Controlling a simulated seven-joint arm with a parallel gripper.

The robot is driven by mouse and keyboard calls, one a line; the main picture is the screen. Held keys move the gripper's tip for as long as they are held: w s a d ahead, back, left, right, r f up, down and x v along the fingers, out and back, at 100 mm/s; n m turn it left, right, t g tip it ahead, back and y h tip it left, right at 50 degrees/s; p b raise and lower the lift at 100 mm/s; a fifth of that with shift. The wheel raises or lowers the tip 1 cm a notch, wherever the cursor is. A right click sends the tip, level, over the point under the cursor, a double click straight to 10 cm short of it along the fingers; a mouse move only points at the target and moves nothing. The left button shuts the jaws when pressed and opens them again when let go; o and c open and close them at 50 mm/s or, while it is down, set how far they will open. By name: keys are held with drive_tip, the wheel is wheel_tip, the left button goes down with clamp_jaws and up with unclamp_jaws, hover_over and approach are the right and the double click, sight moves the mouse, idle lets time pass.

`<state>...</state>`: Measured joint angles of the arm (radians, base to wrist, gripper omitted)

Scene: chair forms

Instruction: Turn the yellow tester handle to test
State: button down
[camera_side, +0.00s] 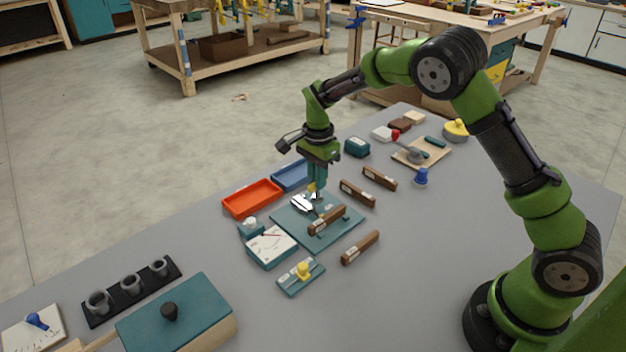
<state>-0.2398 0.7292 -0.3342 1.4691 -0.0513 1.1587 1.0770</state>
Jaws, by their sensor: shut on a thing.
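A yellow handle (303,268) stands on a small teal base (290,284) with a pale label, in front of a white-faced meter box (271,246). My gripper (316,191) points down over the far part of a square teal board (318,236), away from that handle. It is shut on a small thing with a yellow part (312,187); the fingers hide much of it. A shiny silver piece (303,203) shows just below; I cannot tell whether it joins the yellow part. A brown labelled block (327,219) lies on the board.
Brown labelled blocks (360,247) lie around the board. Red (251,198) and blue (288,177) trays stand behind it.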

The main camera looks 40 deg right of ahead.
drive_tip(key=n, duration=0.4)
drive_tip(key=shift+n, duration=0.4)
drive_tip(key=n, duration=0.4)
drive_tip(key=shift+n, duration=0.3)
drive_tip(key=n, duration=0.4)
drive_tip(key=shift+n, duration=2.1)
drive_tip(key=c, duration=1.2)
unclamp_jaws()
drive_tip(key=shift+o, duration=0.2)
drive_tip(key=shift+r, duration=0.15)
